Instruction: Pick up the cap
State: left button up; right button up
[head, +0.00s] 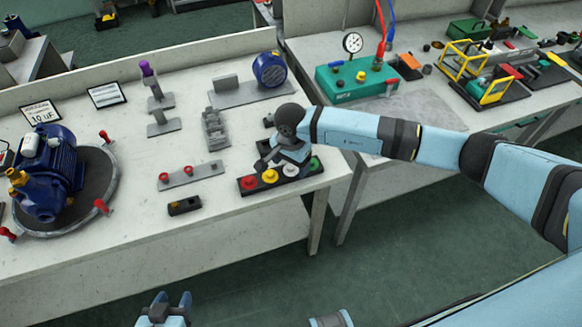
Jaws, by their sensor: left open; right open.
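Several coloured knob-like pieces that look like caps stand in a row on a black strip (247,192) at the workbench's right front edge: a red cap (249,183), a yellow cap (270,176), a white cap (291,170) and a green cap (314,163). My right gripper (278,165) is open and points down just over the row, behind the yellow and white caps. I cannot tell whether it touches either. Its wrist hides what lies behind. My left gripper (165,305) is open and empty, low in front of the bench.
A blue pump (50,170) stands on a round plate at left. A grey strip with red knobs (190,175) and a small black block (184,205) lie left of the caps. A second bench with a green box (356,80) stands at the right, beyond a gap.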

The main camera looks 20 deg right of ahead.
jog(key=shift+f, duration=0.5)
grip_shut()
jog(key=shift+r, duration=0.1)
